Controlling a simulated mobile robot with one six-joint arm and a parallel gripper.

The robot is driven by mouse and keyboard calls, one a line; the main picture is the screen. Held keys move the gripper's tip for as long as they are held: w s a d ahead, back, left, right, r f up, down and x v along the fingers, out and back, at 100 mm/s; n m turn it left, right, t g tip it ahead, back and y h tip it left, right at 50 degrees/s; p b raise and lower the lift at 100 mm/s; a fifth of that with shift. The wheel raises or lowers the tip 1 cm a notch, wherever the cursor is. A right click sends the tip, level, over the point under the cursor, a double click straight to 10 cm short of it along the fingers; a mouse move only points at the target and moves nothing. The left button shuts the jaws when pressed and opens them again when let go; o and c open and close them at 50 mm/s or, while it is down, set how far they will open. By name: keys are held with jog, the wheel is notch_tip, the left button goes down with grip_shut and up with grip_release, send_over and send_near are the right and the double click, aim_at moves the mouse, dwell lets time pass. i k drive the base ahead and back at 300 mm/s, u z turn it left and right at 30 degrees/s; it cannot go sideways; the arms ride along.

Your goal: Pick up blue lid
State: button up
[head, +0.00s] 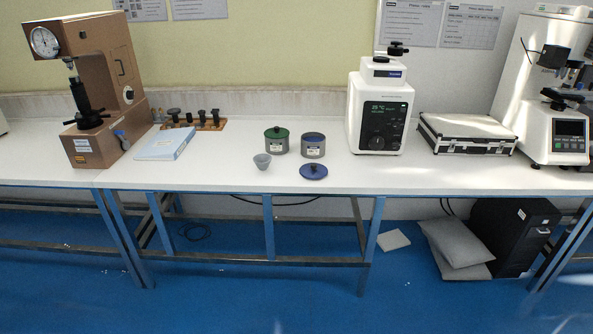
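The blue lid (313,171) lies flat on the white table near its front edge, with a small dark knob on top. It is in front of a grey container with a blue rim (313,146), apart from it. A similar container with a green lid (276,140) stands to the left. My gripper does not show in the head view.
A white instrument with a display (376,112) stands to the right of the containers, then a silver-edged case (466,133) and another tester (556,130). A brown tester (92,90), a booklet (166,144) and a wooden rack (193,122) are on the left.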

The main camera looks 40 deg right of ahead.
aim_at(313, 170)
jog(key=u, duration=0.15)
jog(key=i, duration=0.85)
jog(key=z, duration=0.3)
